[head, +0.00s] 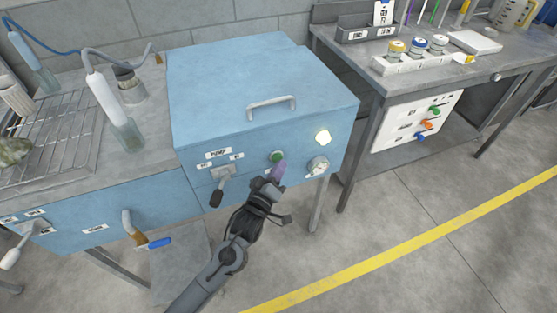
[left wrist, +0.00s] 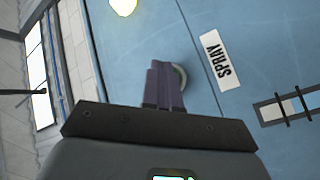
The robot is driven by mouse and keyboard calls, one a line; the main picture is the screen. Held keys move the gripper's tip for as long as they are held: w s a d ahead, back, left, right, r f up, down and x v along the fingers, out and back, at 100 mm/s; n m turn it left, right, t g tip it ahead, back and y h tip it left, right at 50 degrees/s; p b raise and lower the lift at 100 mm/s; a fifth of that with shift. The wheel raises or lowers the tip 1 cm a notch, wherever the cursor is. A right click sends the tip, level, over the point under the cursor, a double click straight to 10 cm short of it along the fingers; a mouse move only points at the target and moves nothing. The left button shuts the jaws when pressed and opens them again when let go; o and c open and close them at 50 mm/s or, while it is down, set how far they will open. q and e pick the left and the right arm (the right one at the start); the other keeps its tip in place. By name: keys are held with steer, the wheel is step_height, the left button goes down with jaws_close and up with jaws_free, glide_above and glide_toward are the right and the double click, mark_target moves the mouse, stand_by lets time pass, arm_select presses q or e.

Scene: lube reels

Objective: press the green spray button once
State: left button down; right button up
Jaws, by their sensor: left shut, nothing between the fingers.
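The green spray button (head: 277,156) is on the front of the blue cabinet (head: 255,85), between the pump lever and a round knob. My left gripper (head: 279,171) is shut and empty, with its purple fingertips just below and in front of the button. In the left wrist view the shut fingers (left wrist: 165,85) cover most of the button (left wrist: 181,76); only a rim of it shows, beside the SPRAY label (left wrist: 220,62). I cannot tell whether the fingertips touch the button. My right gripper is not in view.
A lit lamp (head: 323,137) and a white knob (head: 318,165) are right of the button. The pump lever (head: 222,186) hangs to its left. A lid handle (head: 271,107) is above. A grey bench (head: 490,62) stands at the right; the floor in front is clear.

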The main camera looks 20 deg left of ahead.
arm_select(q)
steer(key=shift+w+a, duration=0.1)
stand_by(0.6)
steer(key=shift+s+d+p, duration=0.6)
steer(key=shift+s+d, duration=0.05)
steer(key=s+d+p, duration=0.2)
steer(key=s+d, duration=0.1)
steer(key=shift+s+d, duration=0.25)
steer(key=shift+d, duration=0.05)
stand_by(0.3)
stand_by(0.5)
